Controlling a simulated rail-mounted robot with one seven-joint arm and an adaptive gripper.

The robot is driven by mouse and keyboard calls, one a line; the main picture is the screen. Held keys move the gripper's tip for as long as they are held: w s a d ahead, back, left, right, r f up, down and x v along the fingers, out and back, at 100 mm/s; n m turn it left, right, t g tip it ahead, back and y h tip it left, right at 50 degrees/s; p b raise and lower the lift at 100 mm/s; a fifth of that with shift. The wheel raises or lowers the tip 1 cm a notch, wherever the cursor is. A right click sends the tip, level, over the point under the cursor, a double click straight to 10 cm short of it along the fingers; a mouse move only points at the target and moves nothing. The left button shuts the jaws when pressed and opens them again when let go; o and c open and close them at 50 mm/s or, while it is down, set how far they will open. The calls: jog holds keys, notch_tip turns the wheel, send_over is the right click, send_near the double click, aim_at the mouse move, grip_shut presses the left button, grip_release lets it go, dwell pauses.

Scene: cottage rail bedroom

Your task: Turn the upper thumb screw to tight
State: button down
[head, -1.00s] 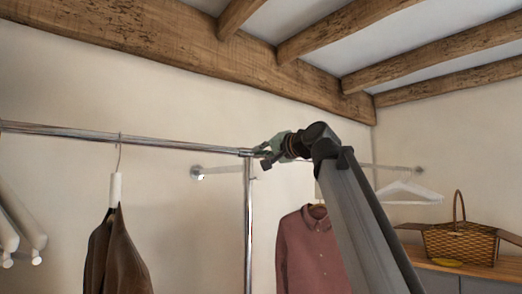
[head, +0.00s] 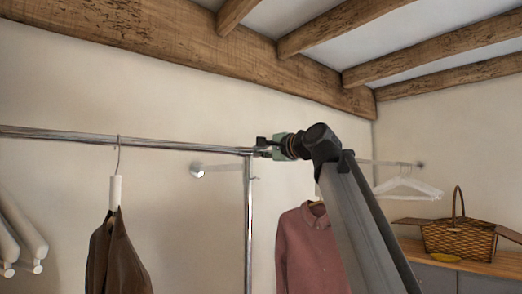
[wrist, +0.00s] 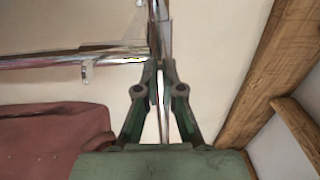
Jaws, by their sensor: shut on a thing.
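My gripper (head: 265,147) is at the joint where the chrome top rail (head: 190,146) meets the upright post (head: 248,215). In the wrist view its two green fingers (wrist: 160,68) are closed in at this joint, close together with a narrow gap between them. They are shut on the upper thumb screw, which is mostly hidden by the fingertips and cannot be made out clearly. How tight the screw is cannot be seen.
A brown jacket (head: 118,255) hangs from the rail at left. A pink shirt (head: 308,250) hangs near my arm. White hangers (head: 408,188) hang on a rail behind, with a wicker basket (head: 460,238) on a cabinet at right. Wooden beams (head: 180,40) cross above.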

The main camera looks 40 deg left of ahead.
dwell(0.4)
jog(key=c, duration=1.3)
grip_release()
jog(key=v, duration=1.2)
